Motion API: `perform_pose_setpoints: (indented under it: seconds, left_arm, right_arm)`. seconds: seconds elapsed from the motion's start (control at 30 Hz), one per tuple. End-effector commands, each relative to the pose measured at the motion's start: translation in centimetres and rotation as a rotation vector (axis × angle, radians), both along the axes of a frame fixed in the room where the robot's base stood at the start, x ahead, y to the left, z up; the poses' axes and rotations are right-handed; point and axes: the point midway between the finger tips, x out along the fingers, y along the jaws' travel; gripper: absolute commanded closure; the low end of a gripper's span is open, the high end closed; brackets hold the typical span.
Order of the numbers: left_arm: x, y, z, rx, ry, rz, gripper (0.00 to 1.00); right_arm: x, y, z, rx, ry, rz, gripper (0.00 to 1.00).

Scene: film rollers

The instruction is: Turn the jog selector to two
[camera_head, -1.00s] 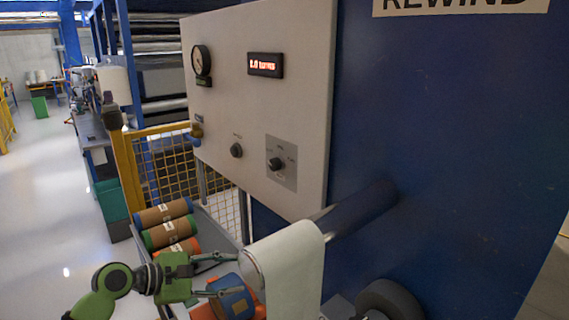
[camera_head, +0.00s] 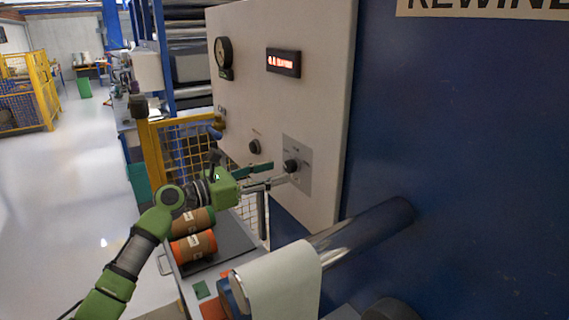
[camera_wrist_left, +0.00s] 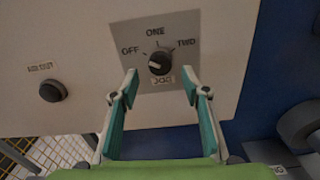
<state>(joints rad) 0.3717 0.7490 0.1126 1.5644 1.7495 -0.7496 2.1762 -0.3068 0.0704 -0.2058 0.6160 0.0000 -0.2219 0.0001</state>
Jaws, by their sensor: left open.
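The jog selector (camera_head: 291,166) is a round black knob on a grey plate on the pale panel. In the left wrist view the knob (camera_wrist_left: 160,62) sits below the labels OFF, ONE and TWO. A pale mark shows on its left part; its exact setting is hard to tell. My left gripper (camera_head: 283,172) is open and empty, pointing at the panel close to the knob. In the left wrist view its fingers (camera_wrist_left: 160,78) stand to either side below the knob, apart from it. My right gripper is out of view.
A second black knob (camera_head: 254,146) sits left of the selector plate. A metal roller (camera_head: 365,232) with white film (camera_head: 285,283) juts out below.

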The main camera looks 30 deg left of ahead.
Motion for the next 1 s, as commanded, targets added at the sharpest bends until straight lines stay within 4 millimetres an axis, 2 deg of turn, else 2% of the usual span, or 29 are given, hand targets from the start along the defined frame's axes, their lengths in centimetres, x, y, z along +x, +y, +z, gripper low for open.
perform_pose_setpoints:
  seconds: [0.1, 0.23, 0.63, 0.67, 0.7, 0.8, 1.0]
  left_arm:
    - [1.8, -1.1, 0.4, 0.0, -0.002, 0.0, 0.58]
    - [3.0, -1.7, 0.2, -0.001, -0.001, 0.0, 0.58]
    - [3.6, -2.2, -0.1, 0.002, 0.0, 0.0, 0.58]
    - [3.6, -2.2, -0.1, 0.002, 0.0, 0.0, 0.63]
    - [3.6, -2.2, -0.1, 0.002, 0.0, 0.0, 0.73]
    - [3.6, -2.2, -0.1, 0.002, 0.0, 0.0, 0.96]
    - [3.6, -2.2, -0.1, 0.005, -0.002, 0.0, 0.96]
  right_arm:
    - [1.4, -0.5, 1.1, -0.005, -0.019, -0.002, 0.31]
    - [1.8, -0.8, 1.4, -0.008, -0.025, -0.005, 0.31]
    - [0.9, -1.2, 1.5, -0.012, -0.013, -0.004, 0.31]
    - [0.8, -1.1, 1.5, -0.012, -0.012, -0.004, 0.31]
    - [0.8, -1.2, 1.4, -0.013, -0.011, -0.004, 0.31]
    - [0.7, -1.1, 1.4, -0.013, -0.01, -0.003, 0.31]
    - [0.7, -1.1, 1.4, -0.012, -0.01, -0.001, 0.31]
